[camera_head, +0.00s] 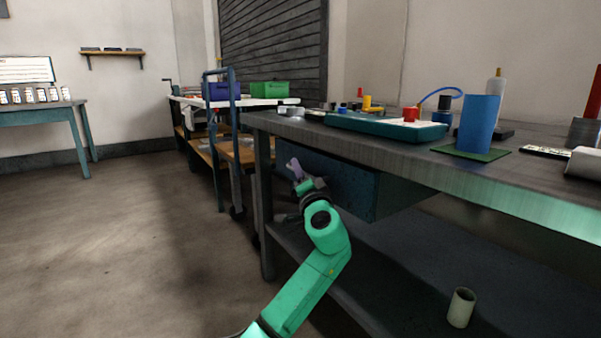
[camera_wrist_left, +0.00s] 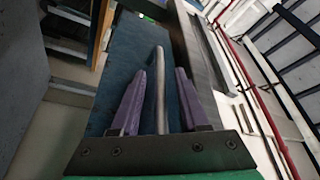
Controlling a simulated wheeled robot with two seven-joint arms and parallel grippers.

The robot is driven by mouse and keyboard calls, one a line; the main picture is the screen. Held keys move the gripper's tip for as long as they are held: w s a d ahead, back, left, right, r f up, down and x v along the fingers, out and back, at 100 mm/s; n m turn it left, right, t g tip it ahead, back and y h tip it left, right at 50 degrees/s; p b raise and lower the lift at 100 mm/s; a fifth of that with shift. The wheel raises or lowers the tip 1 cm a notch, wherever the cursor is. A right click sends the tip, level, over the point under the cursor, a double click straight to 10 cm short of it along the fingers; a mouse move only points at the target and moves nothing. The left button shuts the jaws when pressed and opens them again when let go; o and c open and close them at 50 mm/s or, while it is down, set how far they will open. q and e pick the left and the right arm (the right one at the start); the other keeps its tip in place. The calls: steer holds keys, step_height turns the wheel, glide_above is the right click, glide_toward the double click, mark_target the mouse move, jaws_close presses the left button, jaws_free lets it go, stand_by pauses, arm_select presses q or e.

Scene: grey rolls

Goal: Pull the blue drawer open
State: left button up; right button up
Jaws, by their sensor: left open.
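The blue drawer (camera_head: 350,188) hangs under the grey workbench top. Its dark blue front also shows in the left wrist view (camera_wrist_left: 127,52). A curved grey metal handle (camera_wrist_left: 160,85) stands out from that front. My left gripper (camera_head: 296,168) is at the drawer front, on its left part in the head view. Its two purple fingers (camera_wrist_left: 160,76) are open, one on each side of the handle, with gaps between. In the head view the handle is hidden by my gripper and wrist. My right gripper is not in view.
The workbench (camera_head: 385,152) carries a teal tray (camera_head: 360,124), a blue cylinder (camera_head: 478,122) on a green mat and other small items. A pale cup (camera_head: 461,307) stands on the lower shelf. A blue-framed cart (camera_head: 236,150) stands behind. The floor at left is clear.

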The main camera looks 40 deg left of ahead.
arm_select(q)
jaws_close()
stand_by(1.3)
